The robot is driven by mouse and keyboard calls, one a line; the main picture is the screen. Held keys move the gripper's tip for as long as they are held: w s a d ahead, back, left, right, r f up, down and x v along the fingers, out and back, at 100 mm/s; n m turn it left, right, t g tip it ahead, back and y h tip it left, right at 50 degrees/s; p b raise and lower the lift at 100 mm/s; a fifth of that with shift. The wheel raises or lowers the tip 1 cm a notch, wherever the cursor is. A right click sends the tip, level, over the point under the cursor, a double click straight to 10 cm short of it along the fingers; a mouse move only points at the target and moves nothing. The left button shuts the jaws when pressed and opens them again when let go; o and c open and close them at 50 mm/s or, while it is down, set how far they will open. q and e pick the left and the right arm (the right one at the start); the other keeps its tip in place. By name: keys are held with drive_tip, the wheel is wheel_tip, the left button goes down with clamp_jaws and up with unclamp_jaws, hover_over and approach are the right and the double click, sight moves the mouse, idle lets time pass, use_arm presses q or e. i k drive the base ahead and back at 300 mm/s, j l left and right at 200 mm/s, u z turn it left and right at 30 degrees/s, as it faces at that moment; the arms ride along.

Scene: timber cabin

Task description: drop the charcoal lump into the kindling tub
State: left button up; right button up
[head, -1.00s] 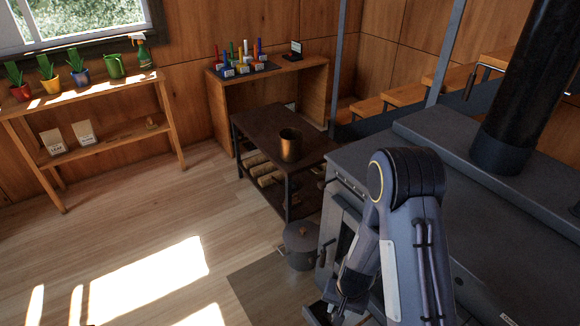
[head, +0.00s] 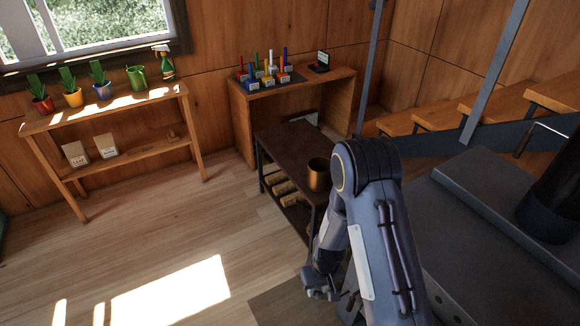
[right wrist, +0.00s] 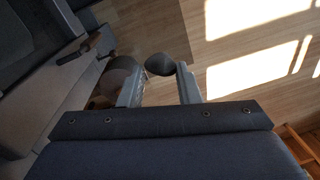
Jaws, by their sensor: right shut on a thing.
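A dark rounded lump, the charcoal lump (right wrist: 159,64), sits between the fingertips of my right gripper (right wrist: 160,76) in the right wrist view. In the head view my right gripper (head: 322,288) hangs low over the floor, in front of the dark bench; the lump cannot be made out there. A brass-coloured tub (head: 319,174), which looks like the kindling tub, stands upright on the bench's near right end. The gripper is below and apart from it. My right arm passes close beside the tub in the picture. My left gripper is not in view.
The dark bench (head: 290,145) has logs on its lower shelf. The grey stove (head: 460,225) fills the right side. A grey lidded pot (right wrist: 123,72) shows beside the gripper in the wrist view. A plant shelf (head: 110,105) stands left; open floor lies between.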

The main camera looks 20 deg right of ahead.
sight(317, 187)
drive_tip(key=i+u, duration=0.15)
drive_tip(key=i, duration=1.1)
drive_tip(key=i+z, duration=0.35)
drive_tip(key=i+j+z, duration=0.35)
drive_tip(key=i+l, duration=0.1)
